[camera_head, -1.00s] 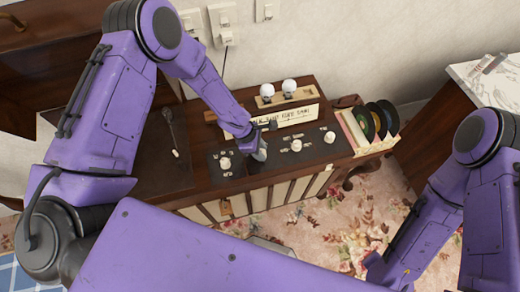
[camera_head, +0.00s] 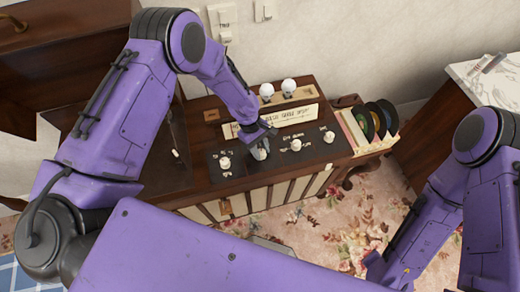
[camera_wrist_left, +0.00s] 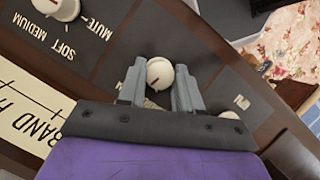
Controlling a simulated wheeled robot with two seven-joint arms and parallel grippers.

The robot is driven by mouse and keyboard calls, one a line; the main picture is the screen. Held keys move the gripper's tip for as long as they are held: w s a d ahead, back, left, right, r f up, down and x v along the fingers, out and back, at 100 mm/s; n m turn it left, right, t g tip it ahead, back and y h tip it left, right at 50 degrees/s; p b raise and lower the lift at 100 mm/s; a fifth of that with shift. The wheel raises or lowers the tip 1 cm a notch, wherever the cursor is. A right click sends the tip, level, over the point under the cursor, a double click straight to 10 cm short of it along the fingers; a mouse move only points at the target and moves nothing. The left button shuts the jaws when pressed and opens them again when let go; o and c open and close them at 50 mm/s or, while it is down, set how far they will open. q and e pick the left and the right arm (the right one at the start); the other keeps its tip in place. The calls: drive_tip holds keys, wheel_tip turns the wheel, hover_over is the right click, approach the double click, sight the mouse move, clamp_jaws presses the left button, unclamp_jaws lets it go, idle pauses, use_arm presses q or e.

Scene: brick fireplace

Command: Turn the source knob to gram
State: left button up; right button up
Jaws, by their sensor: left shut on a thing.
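The radio console's dark control strip (camera_head: 240,166) carries a row of white knobs. My left gripper (camera_head: 262,150) reaches down from above onto the second knob from the left (camera_head: 261,154). In the left wrist view, my gripper's grey fingers (camera_wrist_left: 160,88) stand on both sides of this round cream knob (camera_wrist_left: 160,72), shut on it. A dark red pointer mark shows on its face. The labels around it are mostly hidden by the fingers, so I cannot read its setting. My right arm shows at the right, but its gripper is out of view.
A neighbouring knob (camera_wrist_left: 58,8) has labels reading soft, medium and mute. The leftmost knob (camera_head: 225,163) and two knobs to the right stand free. Two white bulbs (camera_head: 289,85) stand behind the dial panel. A record rack (camera_head: 364,128) is at the console's right end.

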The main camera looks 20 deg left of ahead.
use_arm(q)
drive_tip(key=shift+w+d+m+g+y+b, duration=0.1)
drive_tip(key=shift+m+g+y+b, duration=0.15)
drive_tip(key=shift+m, duration=0.6)
drive_tip(key=shift+w+m+g+y+b, duration=0.15)
drive_tip(key=shift+m+g+b, duration=0.1)
drive_tip(key=shift+m, duration=0.6)
drive_tip(key=shift+s, duration=0.1)
drive_tip(key=o, duration=1)
drive_tip(key=shift+o, duration=0.2)
drive_tip(key=shift+r, duration=0.1)
drive_tip(key=shift+r, duration=0.3)
drive_tip(key=b+v, duration=0.1)
drive_tip(key=v, duration=0.8)
drive_tip(key=shift+w+a+r+b, duration=0.2)
drive_tip(key=shift+r+b, duration=0.15)
